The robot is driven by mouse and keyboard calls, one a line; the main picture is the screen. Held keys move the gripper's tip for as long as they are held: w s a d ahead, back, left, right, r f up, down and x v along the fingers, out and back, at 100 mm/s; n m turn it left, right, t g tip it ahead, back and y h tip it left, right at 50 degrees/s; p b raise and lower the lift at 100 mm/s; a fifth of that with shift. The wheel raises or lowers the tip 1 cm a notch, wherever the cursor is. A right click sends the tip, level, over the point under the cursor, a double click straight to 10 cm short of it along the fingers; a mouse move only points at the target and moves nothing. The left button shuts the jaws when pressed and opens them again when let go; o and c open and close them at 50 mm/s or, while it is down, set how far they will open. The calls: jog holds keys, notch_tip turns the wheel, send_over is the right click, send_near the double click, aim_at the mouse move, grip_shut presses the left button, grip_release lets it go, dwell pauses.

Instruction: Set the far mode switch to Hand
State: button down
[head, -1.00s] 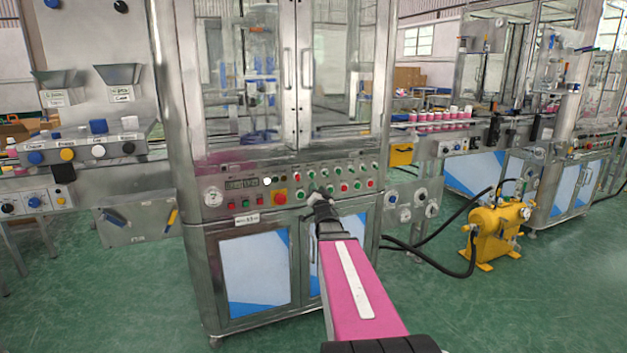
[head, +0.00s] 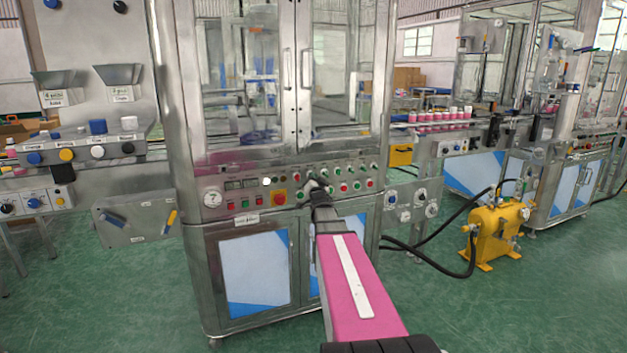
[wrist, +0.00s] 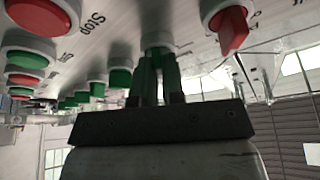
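My gripper (head: 318,184) is at the control panel of the middle machine. In the wrist view its two dark fingers (wrist: 158,72) stand close together, with a narrow gap, right at a green control (wrist: 158,49) in a pale ring. The fingertips overlap this control, and I cannot tell whether they press on it or stand around it. A red turn-knob (wrist: 232,30) with a raised grip is to its right and is free of the fingers. No Hand marking is readable, so I cannot tell which control is the far mode switch or its setting.
A red button marked Stop (wrist: 38,12) and several green buttons lie left of the fingers. In the head view, a gauge (head: 212,199) and a red emergency knob on yellow (head: 280,197) are on the panel. A yellow pump (head: 496,235) with black hoses stands at right.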

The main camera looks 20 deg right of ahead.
jog(key=shift+n, duration=0.5)
jog(key=n+y, duration=0.3)
jog(key=n, duration=0.2)
jog(key=n+y, duration=0.3)
jog(key=n, duration=0.2)
jog(key=n+y, duration=0.2)
jog(key=n, duration=0.4)
jog(key=shift+d+y, duration=0.15)
jog(key=shift+y, duration=0.25)
jog(key=shift+n, duration=0.4)
jog(key=c, duration=1.2)
grip_release()
jog(key=shift+s, duration=0.1)
jog(key=v, duration=1)
jog(key=shift+s+d+f, duration=0.1)
jog(key=shift+s+d, duration=0.05)
jog(key=shift+s, duration=0.15)
